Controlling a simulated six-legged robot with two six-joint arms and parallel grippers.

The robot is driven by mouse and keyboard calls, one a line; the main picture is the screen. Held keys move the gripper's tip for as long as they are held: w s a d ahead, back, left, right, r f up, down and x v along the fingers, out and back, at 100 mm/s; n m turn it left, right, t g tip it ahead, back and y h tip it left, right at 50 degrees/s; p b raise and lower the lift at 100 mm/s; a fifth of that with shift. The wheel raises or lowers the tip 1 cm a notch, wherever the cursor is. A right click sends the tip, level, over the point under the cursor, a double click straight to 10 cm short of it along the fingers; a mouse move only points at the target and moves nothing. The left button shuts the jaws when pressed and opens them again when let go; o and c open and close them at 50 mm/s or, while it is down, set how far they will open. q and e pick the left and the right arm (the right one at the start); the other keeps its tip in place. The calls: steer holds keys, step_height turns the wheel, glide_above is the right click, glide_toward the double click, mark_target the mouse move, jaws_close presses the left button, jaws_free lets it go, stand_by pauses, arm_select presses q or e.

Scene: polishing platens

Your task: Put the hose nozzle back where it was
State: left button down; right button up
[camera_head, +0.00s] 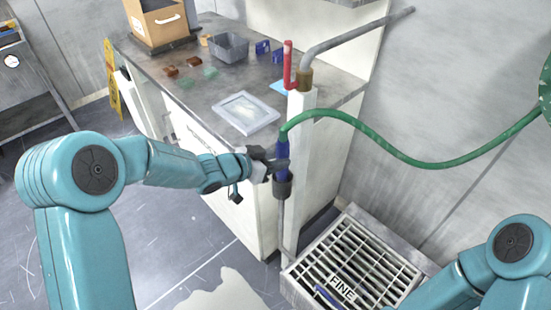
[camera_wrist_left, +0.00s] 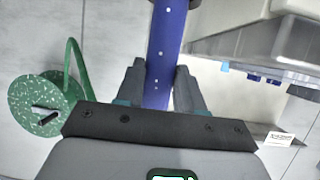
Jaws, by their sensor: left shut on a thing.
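The hose nozzle (camera_head: 283,146) is a blue upright body with the green hose (camera_head: 420,162) joined to its top. My left gripper (camera_head: 279,165) is shut around the blue body, beside the pale post. In the left wrist view the nozzle (camera_wrist_left: 166,50) stands between the two fingers of the left gripper (camera_wrist_left: 160,84). A dark collar (camera_head: 282,188) shows just below the gripper, above a thin grey rod. I cannot tell whether the collar is part of the nozzle or a holder. My right gripper is out of view; only its arm shows at lower right.
The pale post (camera_head: 300,130) carries a red lever (camera_head: 288,65) and a bent grey pipe (camera_head: 350,35). A bench (camera_head: 195,95) with a tray (camera_head: 246,112), a grey bin (camera_head: 229,48) and a box stands behind. A floor grate (camera_head: 350,270) lies below right. The hose reel (camera_wrist_left: 45,108) is on the wall.

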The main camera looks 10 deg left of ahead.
arm_select(q)
steer(key=c, duration=0.7)
jaws_free()
steer(key=shift+w+f, duration=0.1)
steer(key=shift+f, duration=0.05)
